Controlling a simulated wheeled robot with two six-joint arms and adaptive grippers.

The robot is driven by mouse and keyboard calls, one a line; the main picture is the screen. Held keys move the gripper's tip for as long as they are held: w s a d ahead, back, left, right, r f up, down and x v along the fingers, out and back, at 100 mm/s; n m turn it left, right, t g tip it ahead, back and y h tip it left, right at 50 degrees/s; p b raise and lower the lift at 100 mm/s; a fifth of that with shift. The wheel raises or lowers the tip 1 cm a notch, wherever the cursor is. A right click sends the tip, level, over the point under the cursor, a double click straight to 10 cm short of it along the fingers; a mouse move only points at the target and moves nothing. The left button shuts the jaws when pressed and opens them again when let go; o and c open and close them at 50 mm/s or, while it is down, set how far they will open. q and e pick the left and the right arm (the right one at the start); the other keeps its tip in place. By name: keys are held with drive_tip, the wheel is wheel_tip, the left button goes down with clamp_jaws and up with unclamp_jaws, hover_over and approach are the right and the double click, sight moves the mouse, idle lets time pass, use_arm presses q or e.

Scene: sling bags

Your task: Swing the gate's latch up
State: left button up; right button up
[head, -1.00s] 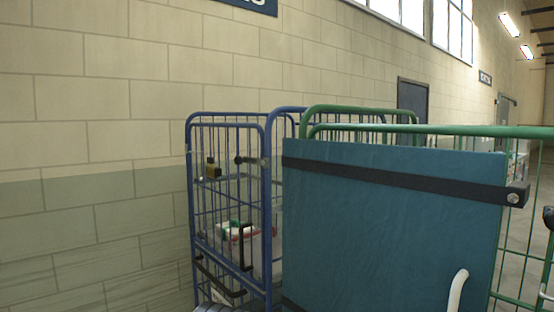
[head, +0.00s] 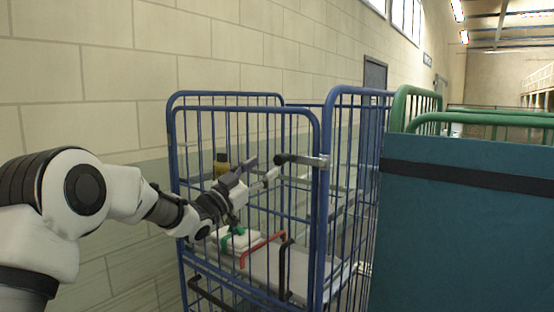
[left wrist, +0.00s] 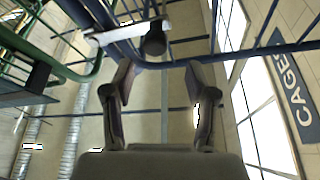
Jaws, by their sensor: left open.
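The blue cage trolley (head: 321,235) has a barred gate (head: 207,140) facing me. The latch (head: 305,160) is a short bar with a black grip, lying about level at the gate's right post. My left gripper (head: 264,167) is open and empty, in front of the gate, just left of the latch's black grip. In the left wrist view the latch's black end (left wrist: 154,42) lies just beyond and between the open fingertips (left wrist: 160,76), and a pale bracket is behind it. I see no clear contact. My right gripper is out of view.
A green cage with a teal panel (head: 470,225) stands close on the right. The block wall (head: 80,60) runs along the left.

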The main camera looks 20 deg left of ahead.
sight(277, 160)
use_arm(q)
drive_tip(key=p+x, duration=0.1)
drive_tip(key=x, duration=0.2)
drive_tip(key=p+x, duration=0.1)
drive_tip(key=x, duration=0.2)
drive_tip(key=shift+d+f, duration=0.15)
drive_tip(key=shift+d, duration=0.25)
drive_tip(key=shift+w+p, duration=0.25)
drive_tip(key=shift+p, duration=0.15)
drive_tip(key=shift+a, duration=0.1)
clamp_jaws()
